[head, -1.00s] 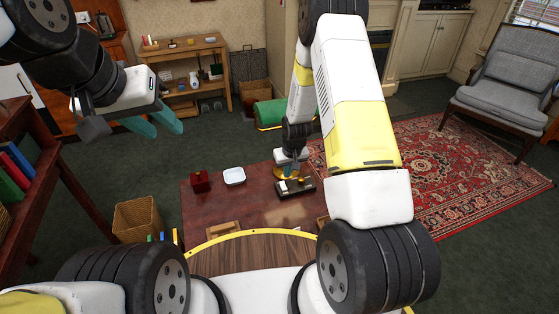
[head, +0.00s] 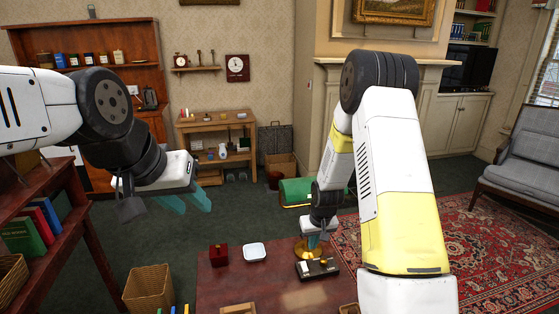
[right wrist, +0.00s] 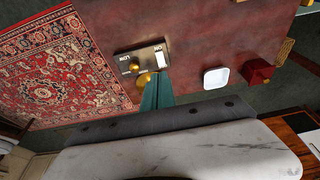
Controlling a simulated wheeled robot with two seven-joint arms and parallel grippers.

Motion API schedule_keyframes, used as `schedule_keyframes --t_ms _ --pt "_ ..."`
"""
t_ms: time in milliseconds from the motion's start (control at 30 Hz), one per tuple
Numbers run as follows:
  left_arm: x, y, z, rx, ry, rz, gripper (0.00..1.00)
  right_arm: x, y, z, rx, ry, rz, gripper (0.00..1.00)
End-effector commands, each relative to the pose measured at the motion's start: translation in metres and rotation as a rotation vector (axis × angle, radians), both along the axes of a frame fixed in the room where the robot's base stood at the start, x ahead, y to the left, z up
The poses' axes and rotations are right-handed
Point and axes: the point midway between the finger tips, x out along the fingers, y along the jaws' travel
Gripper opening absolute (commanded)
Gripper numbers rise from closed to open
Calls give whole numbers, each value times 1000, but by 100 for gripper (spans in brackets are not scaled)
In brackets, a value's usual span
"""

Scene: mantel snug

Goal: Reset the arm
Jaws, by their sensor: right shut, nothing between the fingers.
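My right gripper (head: 313,242) is shut and empty, low over the table beside a small dark panel (head: 317,269). Its teal fingers also show in the right wrist view (right wrist: 157,93). There the panel (right wrist: 126,64) carries lettered labels, a brass knob (right wrist: 134,68) and a pale rectangular piece (right wrist: 163,59). A round brass piece (head: 301,250) sits beside the panel, partly hidden by the right fingers. I cannot tell whether the fingers touch it. My left gripper (head: 187,203) is open and empty, in the air left of the table.
The reddish table (head: 222,285) also bears a red box (head: 218,255) and a white dish (head: 255,252). A wicker basket (head: 149,289) stands to its left. A bookshelf (head: 60,240) is near my left arm.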

Motion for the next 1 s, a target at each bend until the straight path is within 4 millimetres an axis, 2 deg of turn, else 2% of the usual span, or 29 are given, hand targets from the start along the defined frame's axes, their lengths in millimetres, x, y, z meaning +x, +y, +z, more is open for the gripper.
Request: schedule_keyframes --t_ms 33,133,267,400,500,700,800,1000 --pt "0 0 0 0 0 0 36 1 -1 25 8 -21 -9 0" --pt "0 0 0 0 0 0 36 -5 -2 75 27 -48 -30 0" --pt "0 0 0 0 0 0 36 -25 -2 140 57 -80 -54 0" --pt "0 0 0 0 0 0 36 -56 -3 202 86 -115 -73 0" --pt "0 0 0 0 0 0 36 -84 -3 240 107 -140 -83 0" --pt "0 0 0 0 0 0 36 -148 -3 301 145 -191 -97 0" --pt "0 0 0 0 0 0 36 -182 -3 321 160 -216 -99 0" --pt "0 0 0 0 0 0 36 -236 -2 342 183 -252 -102 0"
